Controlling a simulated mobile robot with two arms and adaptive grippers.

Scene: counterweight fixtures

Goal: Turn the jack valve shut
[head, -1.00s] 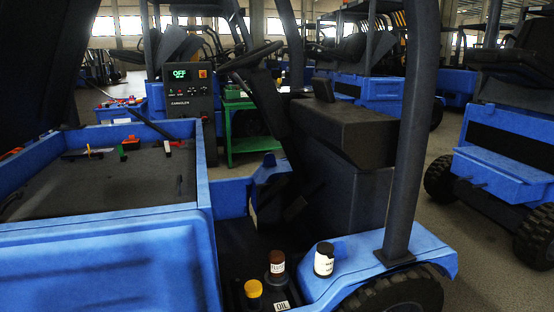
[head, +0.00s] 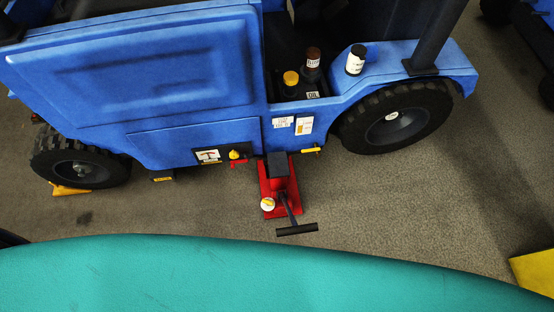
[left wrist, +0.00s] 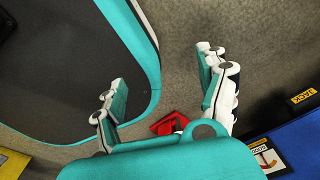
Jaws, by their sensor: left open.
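The red jack (head: 281,170) stands on the floor against the blue vehicle's side in the head view. Part of the red jack (left wrist: 170,124) shows beyond the gripper's base, which hides the rest. Neither gripper shows in the head view.
The blue vehicle (head: 180,75) fills the far side, with a rear tyre (head: 390,118) right of the jack. A yellow knob (head: 235,155) sits on its side panel. Grey floor right of the jack is clear.

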